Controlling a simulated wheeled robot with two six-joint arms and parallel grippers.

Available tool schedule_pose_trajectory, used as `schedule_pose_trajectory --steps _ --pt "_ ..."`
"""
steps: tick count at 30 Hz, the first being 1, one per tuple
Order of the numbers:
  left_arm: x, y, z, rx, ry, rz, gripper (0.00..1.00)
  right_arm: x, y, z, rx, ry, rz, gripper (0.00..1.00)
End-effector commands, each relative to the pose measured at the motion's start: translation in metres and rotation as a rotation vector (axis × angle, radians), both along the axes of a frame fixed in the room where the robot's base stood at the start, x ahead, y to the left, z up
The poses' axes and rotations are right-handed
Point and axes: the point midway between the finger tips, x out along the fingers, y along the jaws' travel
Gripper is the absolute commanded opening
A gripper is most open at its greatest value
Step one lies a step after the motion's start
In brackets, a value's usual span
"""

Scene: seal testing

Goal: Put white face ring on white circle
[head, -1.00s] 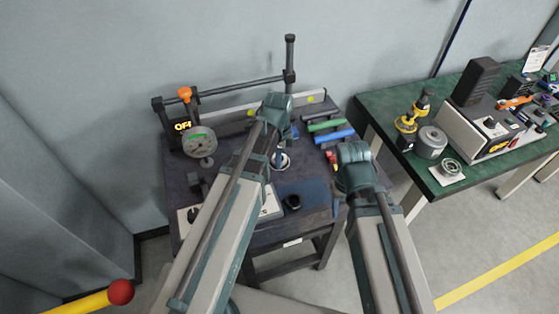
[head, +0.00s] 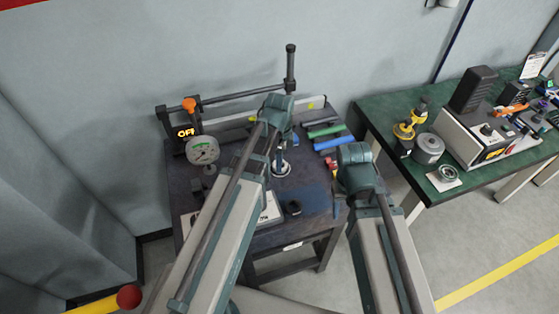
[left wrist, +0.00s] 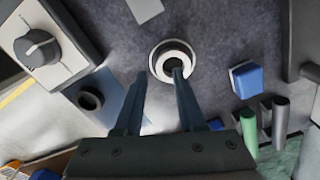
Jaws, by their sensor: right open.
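I cannot tell whether this is the face ring, the white circle, or one on the other. It shows small and partly covered in the head view (head: 281,170). Contact cannot be judged. My right gripper (head: 337,207) hangs at the table's right edge, mostly hidden by its arm.
Blue (head: 334,144) and green (head: 325,132) bars lie back right. A green table (head: 385,105) stands right, carrying another ring on a white square (head: 444,180).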

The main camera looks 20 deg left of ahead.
Motion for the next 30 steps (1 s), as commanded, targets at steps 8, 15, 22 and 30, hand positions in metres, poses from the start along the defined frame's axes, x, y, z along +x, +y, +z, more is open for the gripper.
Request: schedule_pose_trajectory --steps 8,15,22,30 --pt "0.0 0.0 0.043 0.0 0.0 0.0 0.39 0.0 0.0 0.043 0.0 0.0 0.0 0.5" --pt "0.0 0.0 0.047 0.0 0.0 0.002 0.39 0.0 0.0 0.047 0.0 0.0 0.0 0.5" --pt "-0.028 -0.028 0.047 0.02 0.008 0.197 0.39 0.0 0.0 0.047 0.0 0.0 0.0 0.5" --pt "-0.088 -0.078 0.047 0.077 -0.002 0.686 0.39 0.0 0.0 0.047 0.0 0.0 0.0 0.5"
